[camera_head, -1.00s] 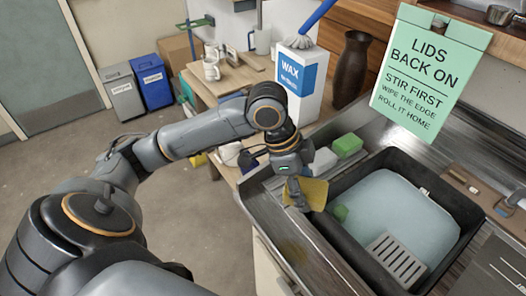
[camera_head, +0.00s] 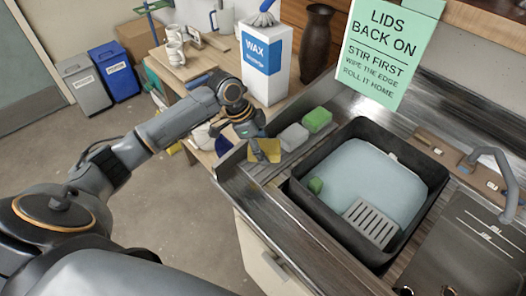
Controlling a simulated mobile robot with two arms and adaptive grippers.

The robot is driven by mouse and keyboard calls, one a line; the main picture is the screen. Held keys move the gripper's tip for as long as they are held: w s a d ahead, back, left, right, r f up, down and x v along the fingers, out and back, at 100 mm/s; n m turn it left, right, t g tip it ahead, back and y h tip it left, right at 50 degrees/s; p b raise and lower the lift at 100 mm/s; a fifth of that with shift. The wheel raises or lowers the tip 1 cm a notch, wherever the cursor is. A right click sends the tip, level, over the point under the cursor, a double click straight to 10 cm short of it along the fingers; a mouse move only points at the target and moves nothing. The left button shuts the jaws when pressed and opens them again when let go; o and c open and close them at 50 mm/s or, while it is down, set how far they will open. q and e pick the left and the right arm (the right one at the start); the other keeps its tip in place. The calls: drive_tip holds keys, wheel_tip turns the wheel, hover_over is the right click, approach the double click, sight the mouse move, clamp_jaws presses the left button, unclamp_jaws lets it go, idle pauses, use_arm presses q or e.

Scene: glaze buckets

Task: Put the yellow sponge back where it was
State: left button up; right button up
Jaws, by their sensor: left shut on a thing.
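The yellow sponge (camera_head: 268,147) is in my left gripper (camera_head: 261,157), at the left end of the sink's metal back ledge. It is in line with a pale grey sponge (camera_head: 294,137) and a green sponge (camera_head: 317,119), with the grey one nearest. My left gripper is shut on it from above, and its fingers hide part of it. I cannot tell whether the sponge touches the ledge. My right gripper is not in view.
A white WAX box (camera_head: 264,65) and a dark vase (camera_head: 316,45) stand behind. A tap (camera_head: 497,165) is at right.

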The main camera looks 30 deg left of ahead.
use_arm(q)
drive_tip(key=shift+w+a+f+p, duration=0.15)
drive_tip(key=shift+w+f+p, duration=0.15)
drive_tip(key=shift+f, duration=0.25)
wheel_tip(320, 180, down, 2)
drive_tip(key=shift+f+p, duration=0.1)
drive_tip(key=shift+p, duration=0.55)
drive_tip(key=shift+f, duration=0.3)
drive_tip(key=shift+f, duration=0.2)
drive_tip(key=o, duration=0.9)
drive_tip(key=shift+o, duration=0.2)
drive_tip(key=shift+r, duration=0.2)
